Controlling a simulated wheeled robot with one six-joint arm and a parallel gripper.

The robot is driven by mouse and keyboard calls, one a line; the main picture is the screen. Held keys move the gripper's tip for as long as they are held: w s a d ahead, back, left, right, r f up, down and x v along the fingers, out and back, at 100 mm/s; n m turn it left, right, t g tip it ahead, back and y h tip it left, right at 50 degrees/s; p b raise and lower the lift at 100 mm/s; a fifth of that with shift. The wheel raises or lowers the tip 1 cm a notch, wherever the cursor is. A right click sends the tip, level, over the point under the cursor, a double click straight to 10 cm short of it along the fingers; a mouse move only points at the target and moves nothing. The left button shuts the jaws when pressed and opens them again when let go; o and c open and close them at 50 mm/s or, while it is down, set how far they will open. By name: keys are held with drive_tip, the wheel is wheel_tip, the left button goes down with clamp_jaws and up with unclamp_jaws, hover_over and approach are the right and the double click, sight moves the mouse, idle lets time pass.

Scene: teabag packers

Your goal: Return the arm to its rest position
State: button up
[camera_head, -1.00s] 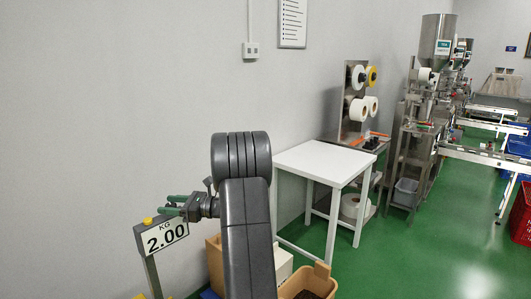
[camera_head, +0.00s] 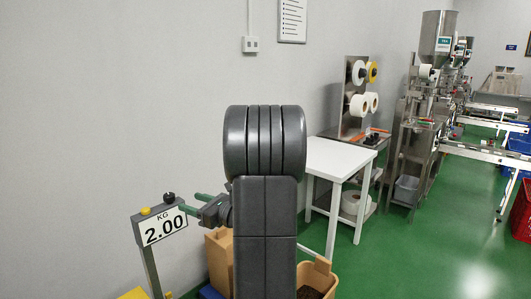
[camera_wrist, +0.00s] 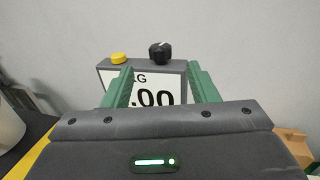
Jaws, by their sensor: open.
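My arm stands up in the middle of the head view, bent at its elbow, and hides part of the white table. My gripper (camera_head: 190,204) points left, toward the scale display (camera_head: 165,230) that reads 2.00 KG. In the wrist view my gripper (camera_wrist: 160,88) shows its two green fingers apart with nothing between them. The scale display (camera_wrist: 150,97) lies beyond the fingers, with a yellow button (camera_wrist: 118,58) and a black knob (camera_wrist: 160,53) on top. Whether the fingers touch the display cannot be told.
A white table (camera_head: 340,157) stands right of my arm. A tan bin (camera_head: 316,278) with dark contents and a cardboard box (camera_head: 219,262) are low beside my arm. Steel packing machines (camera_head: 415,130) stand farther right. Green floor (camera_head: 400,260) is clear at the right front.

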drive_tip(key=v, duration=0.3)
drive_tip(key=shift+s+d, duration=0.1)
drive_tip(key=shift+d, duration=0.15)
